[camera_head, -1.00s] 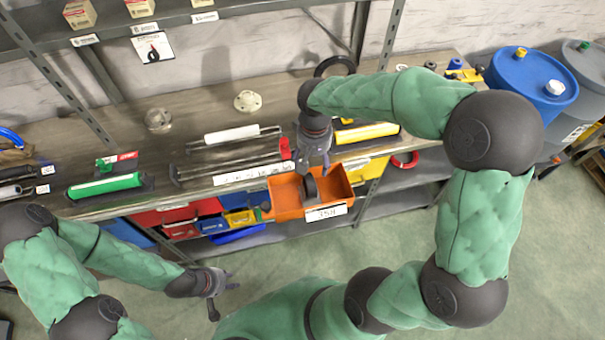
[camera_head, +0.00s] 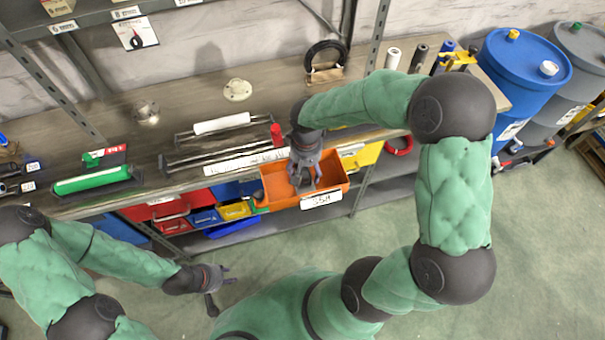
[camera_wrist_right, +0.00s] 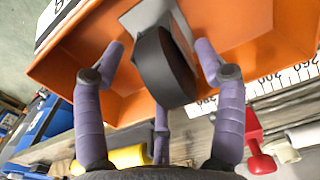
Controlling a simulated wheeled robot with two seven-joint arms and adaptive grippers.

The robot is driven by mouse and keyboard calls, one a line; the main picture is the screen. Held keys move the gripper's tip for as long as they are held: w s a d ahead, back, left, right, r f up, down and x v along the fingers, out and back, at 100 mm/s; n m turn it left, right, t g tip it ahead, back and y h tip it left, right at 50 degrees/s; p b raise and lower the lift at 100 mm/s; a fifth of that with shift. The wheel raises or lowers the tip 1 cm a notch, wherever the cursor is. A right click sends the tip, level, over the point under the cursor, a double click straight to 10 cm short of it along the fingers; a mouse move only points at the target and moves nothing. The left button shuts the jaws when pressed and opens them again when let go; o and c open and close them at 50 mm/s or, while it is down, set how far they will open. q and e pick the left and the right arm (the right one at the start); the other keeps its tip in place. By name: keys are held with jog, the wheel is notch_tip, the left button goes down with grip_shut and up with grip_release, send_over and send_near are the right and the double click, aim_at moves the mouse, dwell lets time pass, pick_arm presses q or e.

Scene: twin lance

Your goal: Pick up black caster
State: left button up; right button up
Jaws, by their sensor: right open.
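The black caster (camera_wrist_right: 165,70) shows in the right wrist view, a black wheel with a grey bracket, inside an orange bin (camera_head: 337,197). My right gripper (camera_head: 304,178) reaches down into the bin. In the right wrist view its purple-grey fingers are open (camera_wrist_right: 160,65), one on each side of the wheel and one below it, with no clear grip on it. In the head view the gripper mostly hides the caster. My left gripper (camera_head: 222,286) is empty, fingers spread, low at the left over the floor.
The workbench (camera_head: 190,110) behind the bin carries a green roller (camera_head: 92,184), a white roller (camera_head: 222,123) and a pale flange (camera_head: 238,90). Red, blue and yellow bins (camera_head: 235,211) sit left of the orange one. A blue drum (camera_head: 522,75) stands at the right.

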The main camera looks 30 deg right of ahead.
jog(key=c, duration=1.3)
jog(key=shift+w+r, duration=0.1)
jog(key=shift+r, duration=0.05)
